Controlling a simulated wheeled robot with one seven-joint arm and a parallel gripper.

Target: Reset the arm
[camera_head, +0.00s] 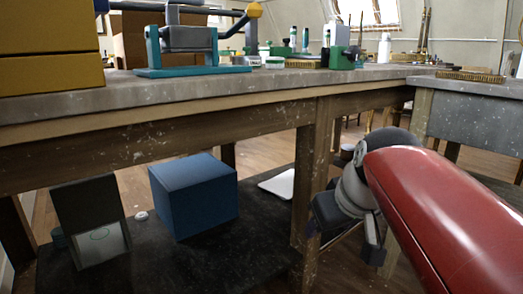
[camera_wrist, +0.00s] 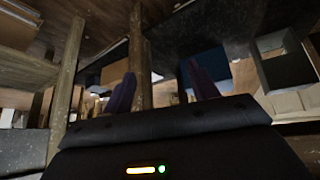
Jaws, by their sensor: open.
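My gripper (camera_wrist: 163,88) shows in the wrist view with its two dark purple fingers spread apart and nothing between them. In the head view my red arm reaches in from the lower right, and my gripper (camera_head: 348,238) is at its end, below the worktop height and just right of a wooden table leg (camera_head: 312,190). I cannot tell from the head view how far it is from that leg. The fingertips are hard to make out there.
A worn workbench (camera_head: 200,112) spans the view, with a teal-based vise (camera_head: 190,45) on top. On its dark lower shelf (camera_head: 200,262) sit a blue box (camera_head: 195,195), a tilted dark panel (camera_head: 90,215) and a white flat item (camera_head: 278,184). Another bench (camera_head: 470,115) stands right.

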